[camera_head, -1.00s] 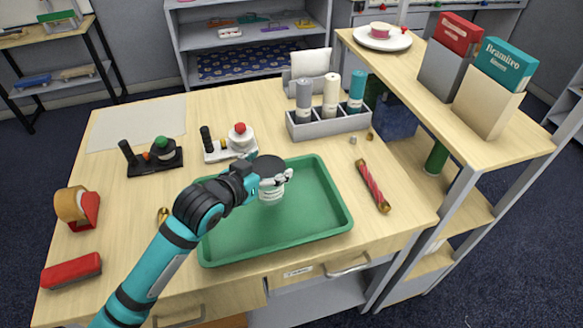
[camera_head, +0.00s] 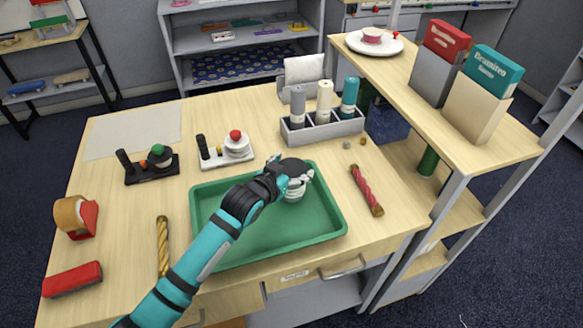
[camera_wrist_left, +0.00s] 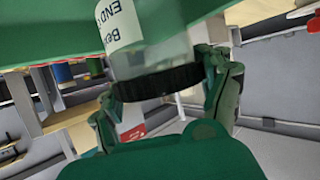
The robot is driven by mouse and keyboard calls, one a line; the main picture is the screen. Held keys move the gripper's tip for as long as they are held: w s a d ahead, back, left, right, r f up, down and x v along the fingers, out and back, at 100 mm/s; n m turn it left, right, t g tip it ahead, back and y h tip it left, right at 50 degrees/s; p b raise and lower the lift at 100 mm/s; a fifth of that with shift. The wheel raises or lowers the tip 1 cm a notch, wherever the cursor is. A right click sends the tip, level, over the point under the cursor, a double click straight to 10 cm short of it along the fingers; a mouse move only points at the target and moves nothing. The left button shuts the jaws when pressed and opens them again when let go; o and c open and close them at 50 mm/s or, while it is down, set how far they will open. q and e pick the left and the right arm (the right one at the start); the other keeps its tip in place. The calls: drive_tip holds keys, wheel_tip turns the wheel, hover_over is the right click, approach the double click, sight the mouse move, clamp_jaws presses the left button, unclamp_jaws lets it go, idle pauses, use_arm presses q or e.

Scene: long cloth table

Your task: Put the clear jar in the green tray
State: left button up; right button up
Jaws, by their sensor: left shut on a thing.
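The clear jar (camera_head: 294,194) has a black lid (camera_head: 296,167) and a white label. My left gripper (camera_head: 290,183) is shut around it, and the jar stands over the inside of the green tray (camera_head: 240,245), toward its back right. In the left wrist view, the jar (camera_wrist_left: 168,50) is between the two fingers with its black lid (camera_wrist_left: 158,82) toward me, and the green tray (camera_wrist_left: 240,12) fills the top. I cannot tell whether the jar's base touches the tray floor. My right gripper is not in view.
A grey rack with bottles (camera_head: 322,130) stands behind the tray. A red twisted rod (camera_head: 367,190) lies to its right. A gold twisted rod (camera_head: 163,245) lies to its left. A white base with a red knob (camera_head: 225,152) sits behind left. The rest of the tray is empty.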

use_arm(q)
drive_tip(key=o, duration=1.5)
drive_tip(key=shift+f, duration=0.1)
drive_tip(key=shift+r, duration=0.2)
drive_tip(key=v, duration=1.2)
drive_tip(key=shift+b, duration=0.45)
drive_tip(key=shift+f, duration=0.1)
